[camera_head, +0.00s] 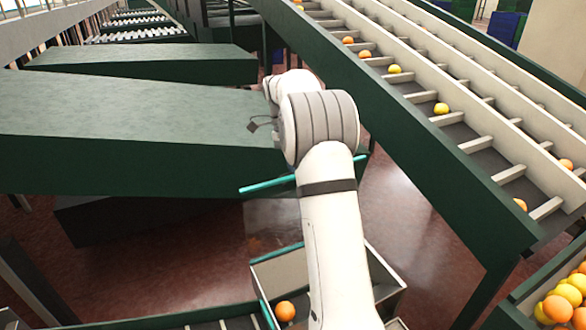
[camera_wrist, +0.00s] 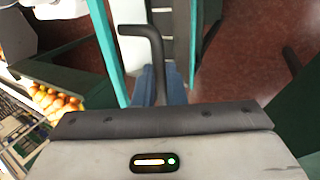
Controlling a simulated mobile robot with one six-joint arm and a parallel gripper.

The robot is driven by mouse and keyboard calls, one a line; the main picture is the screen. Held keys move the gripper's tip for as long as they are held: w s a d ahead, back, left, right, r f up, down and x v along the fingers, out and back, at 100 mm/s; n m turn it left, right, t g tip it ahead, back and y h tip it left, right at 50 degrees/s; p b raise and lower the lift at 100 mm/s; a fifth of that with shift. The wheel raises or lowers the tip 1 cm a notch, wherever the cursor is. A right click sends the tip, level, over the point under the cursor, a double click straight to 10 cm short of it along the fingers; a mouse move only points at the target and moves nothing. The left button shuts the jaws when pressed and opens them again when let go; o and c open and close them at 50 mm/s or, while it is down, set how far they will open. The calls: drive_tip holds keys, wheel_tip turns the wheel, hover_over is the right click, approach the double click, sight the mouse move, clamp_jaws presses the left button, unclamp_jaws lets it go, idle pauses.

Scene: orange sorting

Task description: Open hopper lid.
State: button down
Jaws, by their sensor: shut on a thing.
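A dark bent handle (camera_wrist: 154,48) runs down between the two blue fingers of my gripper (camera_wrist: 160,86) in the wrist view, and my gripper is shut on it. A teal bar (camera_wrist: 104,45) runs along the left of the handle and another teal bar (camera_wrist: 193,40) along its right. In the head view a teal bar (camera_head: 262,187) passes behind my arm, above the open-topped hopper (camera_head: 388,272). An orange (camera_head: 285,310) lies in the hopper. My fingers are hidden by my arm there, and I cannot tell the lid's full outline.
A green-sided conveyor (camera_head: 420,170) with spaced fruit runs along the right. A large green slab (camera_head: 140,115) stands close on the left of my arm. A bin of fruit (camera_head: 565,300) is at the lower right. Bare reddish floor (camera_head: 400,225) shows between them.

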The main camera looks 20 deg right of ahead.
drive_tip(key=shift+f, duration=0.4)
drive_tip(key=c, duration=1.5)
unclamp_jaws()
drive_tip(key=shift+w+d+r, duration=0.1)
drive_tip(key=v, duration=0.8)
